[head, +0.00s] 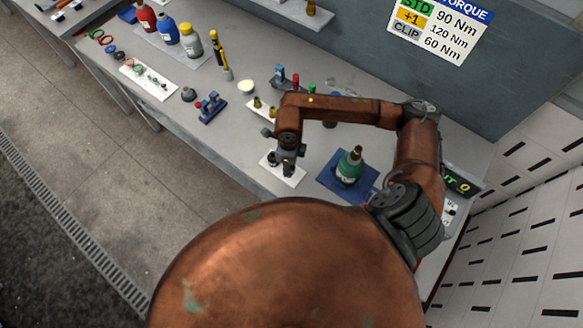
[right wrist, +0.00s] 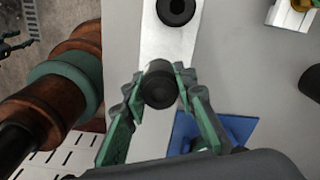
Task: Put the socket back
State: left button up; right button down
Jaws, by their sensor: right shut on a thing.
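My right gripper (head: 286,160) reaches down over a small white strip (head: 294,179) near the front edge of the bench. In the right wrist view the green-padded fingers of my right gripper (right wrist: 159,88) are shut on a dark cylindrical socket (right wrist: 160,87), one finger on each side. The white strip (right wrist: 155,138) lies beneath it. I cannot tell whether the socket touches the strip. Another dark round socket (right wrist: 176,9) with a central hole stands further along the strip. My left gripper does not show in the head view.
A green device with a brass top (head: 349,165) stands on a blue mat (head: 329,182), right of my right gripper. Bottles (head: 191,43), a blue fixture (head: 211,107) and a white mat with small parts (head: 148,80) occupy the bench's left. A torque sign (head: 437,30) hangs behind.

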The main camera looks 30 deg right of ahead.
jog(key=shift+d+f, duration=0.2)
jog(key=shift+f, duration=0.05)
jog(key=f, duration=0.1)
jog(key=f+p, duration=0.1)
jog(key=f, duration=0.1)
jog(key=shift+w+d+f, duration=0.15)
jog(key=shift+d+f, duration=0.05)
jog(key=shift+f, duration=0.05)
jog(key=shift+f, duration=0.1)
jog(key=c, duration=2)
grip_release()
jog(key=shift+f, duration=0.1)
jog(key=shift+c, duration=0.2)
jog(key=o, duration=0.5)
jog(key=shift+c, duration=0.2)
jog(key=shift+r, duration=0.2)
